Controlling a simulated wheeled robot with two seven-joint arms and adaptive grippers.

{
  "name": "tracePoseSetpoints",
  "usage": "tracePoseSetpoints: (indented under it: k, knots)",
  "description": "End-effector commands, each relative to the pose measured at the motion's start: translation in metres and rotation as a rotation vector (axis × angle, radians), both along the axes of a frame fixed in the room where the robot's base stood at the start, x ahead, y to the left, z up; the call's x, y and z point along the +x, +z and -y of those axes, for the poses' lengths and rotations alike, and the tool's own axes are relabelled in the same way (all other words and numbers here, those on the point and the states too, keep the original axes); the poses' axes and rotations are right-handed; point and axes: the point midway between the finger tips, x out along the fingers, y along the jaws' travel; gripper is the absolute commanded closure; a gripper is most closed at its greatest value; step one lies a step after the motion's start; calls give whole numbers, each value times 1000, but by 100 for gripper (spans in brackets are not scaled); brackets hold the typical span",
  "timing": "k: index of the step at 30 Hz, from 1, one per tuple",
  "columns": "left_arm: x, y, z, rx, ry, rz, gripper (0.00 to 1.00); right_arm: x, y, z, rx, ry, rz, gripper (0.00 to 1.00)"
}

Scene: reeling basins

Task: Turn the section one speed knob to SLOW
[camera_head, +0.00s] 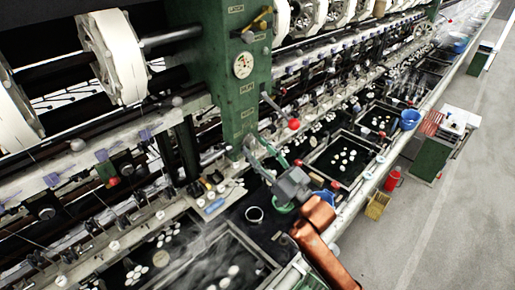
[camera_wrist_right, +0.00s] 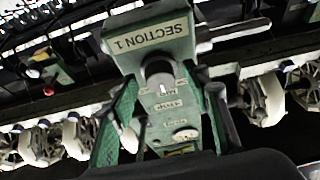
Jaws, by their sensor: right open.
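A green panel headed SECTION 1 (camera_wrist_right: 155,38) fills the middle of the right wrist view. Its round dark knob (camera_wrist_right: 160,73) has a pale pointer mark and sits below the heading, with small label plates beneath it. The lettering is too blurred to tell the knob's exact setting. In the head view the panel is the tall green post (camera_head: 238,95). My right gripper (camera_head: 262,150) is at the post's lower end, open and empty. In the right wrist view its fingers (camera_wrist_right: 168,88) stand apart on either side of the panel. My left gripper is out of view.
A lever with a red ball (camera_head: 293,124) sticks out close to my right gripper. Water basins (camera_head: 345,155) with white cocoons line the bench below.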

Motion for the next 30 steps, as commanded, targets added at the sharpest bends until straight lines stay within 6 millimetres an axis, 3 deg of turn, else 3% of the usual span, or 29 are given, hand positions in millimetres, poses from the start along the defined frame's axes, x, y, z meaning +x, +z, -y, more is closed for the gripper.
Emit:
tracePoseSetpoints:
  k: [6,24,30]
  knots:
    - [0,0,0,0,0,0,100,0,0,0,-1,0,-1,56]
    - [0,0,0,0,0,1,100,0,0,0,0,0,0,97]
    - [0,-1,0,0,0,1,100,0,-1,0,-11,0,9,98]
